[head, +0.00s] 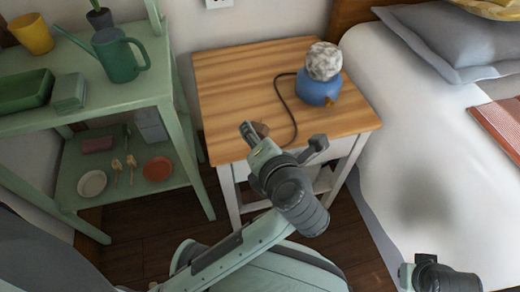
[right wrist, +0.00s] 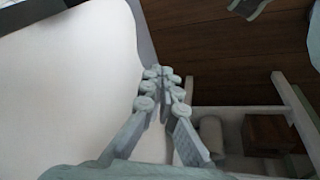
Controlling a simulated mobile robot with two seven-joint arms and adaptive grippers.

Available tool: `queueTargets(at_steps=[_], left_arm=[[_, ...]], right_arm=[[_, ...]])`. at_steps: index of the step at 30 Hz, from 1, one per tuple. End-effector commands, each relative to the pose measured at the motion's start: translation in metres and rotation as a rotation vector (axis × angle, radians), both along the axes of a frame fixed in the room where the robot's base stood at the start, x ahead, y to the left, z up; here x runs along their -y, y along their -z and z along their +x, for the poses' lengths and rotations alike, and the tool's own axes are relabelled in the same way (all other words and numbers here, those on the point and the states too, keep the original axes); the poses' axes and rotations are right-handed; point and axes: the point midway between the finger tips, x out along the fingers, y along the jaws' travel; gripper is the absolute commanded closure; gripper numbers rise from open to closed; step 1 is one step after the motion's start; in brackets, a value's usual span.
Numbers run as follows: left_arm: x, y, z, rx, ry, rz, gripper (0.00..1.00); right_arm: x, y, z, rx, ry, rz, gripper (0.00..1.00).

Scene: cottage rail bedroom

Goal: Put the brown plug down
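The brown plug (head: 263,128) is a small brown shape at the front part of the wooden nightstand top (head: 235,80), beside one fingertip of my left gripper (head: 283,138). The left gripper's two fingers are spread wide apart, low over the nightstand's front edge. A dark cord runs from the blue lamp (head: 318,90) toward the gripper, and its end is hidden there. I cannot tell whether the plug touches the finger. My right gripper (right wrist: 160,76) is shut and empty in the right wrist view, its fingertips together beside the bed.
A green shelf (head: 100,122) with a watering can (head: 118,58), trays and dishes stands at left. The bed (head: 400,130) with a grey pillow (head: 440,40) is at right. A wall socket (head: 219,3) is behind. The nightstand's left and back top is clear.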

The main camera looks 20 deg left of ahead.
Motion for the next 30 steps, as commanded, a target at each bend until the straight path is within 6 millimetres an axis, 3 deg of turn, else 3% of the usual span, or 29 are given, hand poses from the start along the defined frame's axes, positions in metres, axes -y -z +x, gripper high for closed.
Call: queueTargets(at_steps=[10, 23, 24, 29, 30], left_arm=[[0.002, 0.039, 0.004, 0.0, 0.001, 0.004, 0.79], [0.002, 0.046, 0.003, 0.001, 0.0, -0.001, 0.79], [0.002, 0.046, 0.003, 0.001, 0.0, -0.001, 0.49], [0.002, 0.046, 0.003, 0.001, 0.0, -0.001, 0.29], [0.002, 0.046, 0.003, 0.001, 0.0, -0.001, 0.29]], right_arm=[[0.0, -0.008, 0.0, 0.008, 0.0, -0.004, 1.0], [0.001, -0.01, -0.005, 0.001, 0.0, -0.008, 1.0], [0.001, -0.011, -0.006, -0.001, 0.001, -0.008, 1.0], [0.001, -0.012, -0.007, -0.001, 0.001, -0.009, 1.0], [0.001, -0.012, -0.007, -0.001, 0.001, -0.009, 1.0]])
